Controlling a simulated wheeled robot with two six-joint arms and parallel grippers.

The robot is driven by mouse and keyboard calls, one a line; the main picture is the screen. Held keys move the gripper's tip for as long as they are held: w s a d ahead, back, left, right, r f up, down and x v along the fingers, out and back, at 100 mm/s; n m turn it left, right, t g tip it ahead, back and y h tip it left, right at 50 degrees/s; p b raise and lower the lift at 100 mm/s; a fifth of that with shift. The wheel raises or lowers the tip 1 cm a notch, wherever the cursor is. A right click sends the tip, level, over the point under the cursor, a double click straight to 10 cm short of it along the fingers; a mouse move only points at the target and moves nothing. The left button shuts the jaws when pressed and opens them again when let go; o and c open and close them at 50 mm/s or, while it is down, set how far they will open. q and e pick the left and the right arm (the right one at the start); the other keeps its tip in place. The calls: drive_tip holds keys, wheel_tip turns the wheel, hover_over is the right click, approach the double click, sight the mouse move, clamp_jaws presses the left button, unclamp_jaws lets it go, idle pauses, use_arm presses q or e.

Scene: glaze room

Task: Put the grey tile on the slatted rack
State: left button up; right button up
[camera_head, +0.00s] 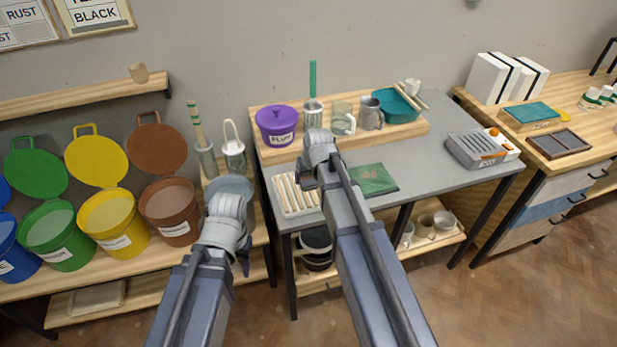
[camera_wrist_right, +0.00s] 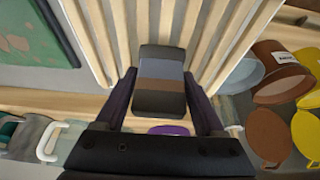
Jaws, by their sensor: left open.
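The slatted rack (camera_head: 290,196) lies at the left front of the grey-topped table, and its pale slats (camera_wrist_right: 222,45) fill the middle of the right wrist view. The grey tile (camera_wrist_right: 160,68), with bluish and brown bands, is between the fingers of my right gripper (camera_wrist_right: 160,85), over the slats. The fingers appear closed on its sides; I cannot tell whether it touches the rack. In the head view my right arm hides the tile. My left gripper (camera_head: 243,262) is open and points down, left of the table.
A green patterned board (camera_head: 373,179) lies right of the rack. A purple pot (camera_head: 277,127), mugs and a teal bowl (camera_head: 396,106) stand on the raised shelf behind. A grey slotted box (camera_head: 476,149) is at the table's right. Colored buckets stand at left.

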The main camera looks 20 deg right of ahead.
drive_tip(key=o, duration=0.4)
drive_tip(key=p+v, duration=1.2)
drive_tip(key=s+a+n+g, duration=0.1)
drive_tip(key=s+a, duration=0.3)
drive_tip(key=s, duration=0.2)
drive_tip(key=s+a+n+g+h, duration=0.1)
drive_tip(key=s+a+g, duration=0.1)
drive_tip(key=s+a, duration=0.2)
drive_tip(key=s+a+f+n+g, duration=0.1)
drive_tip(key=s+a, duration=0.4)
drive_tip(key=s, duration=0.5)
drive_tip(key=shift+f+g+b, duration=0.1)
drive_tip(key=shift+g+b, duration=0.2)
drive_tip(key=shift+g, duration=0.2)
